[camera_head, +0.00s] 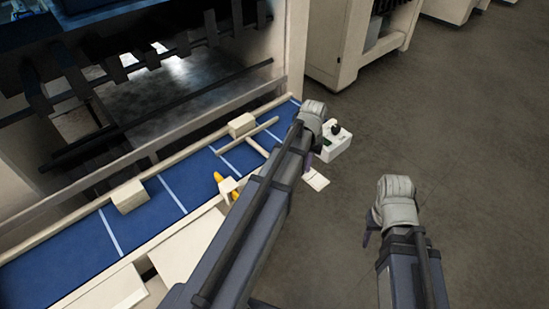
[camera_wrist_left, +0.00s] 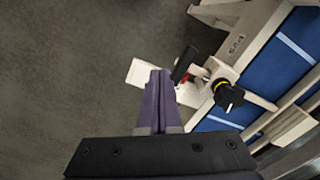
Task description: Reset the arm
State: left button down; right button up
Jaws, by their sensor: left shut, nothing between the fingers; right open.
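My left arm reaches up the middle of the head view. Its gripper (camera_head: 308,162) points down beside the conveyor's far end, mostly hidden behind its own wrist. In the left wrist view its purple fingers (camera_wrist_left: 158,85) are shut together with nothing between them. They appear over a pale plate (camera_wrist_left: 140,72), close to a black knob (camera_wrist_left: 228,96) and a dark handle (camera_wrist_left: 184,62). My right gripper (camera_head: 367,238) hangs over bare floor at the right, open and empty, with only a bit of purple finger showing.
A blue conveyor (camera_head: 75,250) with white cross lines runs along a large machine. Two pale blocks (camera_head: 129,196) (camera_head: 242,125) sit on it. A white control box (camera_head: 332,147) with a black knob stands near its far end. Grey floor (camera_head: 460,140) at the right is clear.

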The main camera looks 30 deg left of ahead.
pick_arm(q)
jog(key=shift+f, duration=0.1)
dwell(0.3)
jog(key=s+d+f+m+y+b, duration=0.1)
jog(key=s+d+f+m+b, duration=0.4)
jog(key=s+d+f+b, duration=1)
jog(key=shift+s+d+m, duration=0.25)
jog(key=shift+s+m, duration=0.15)
jog(key=shift+s, duration=0.15)
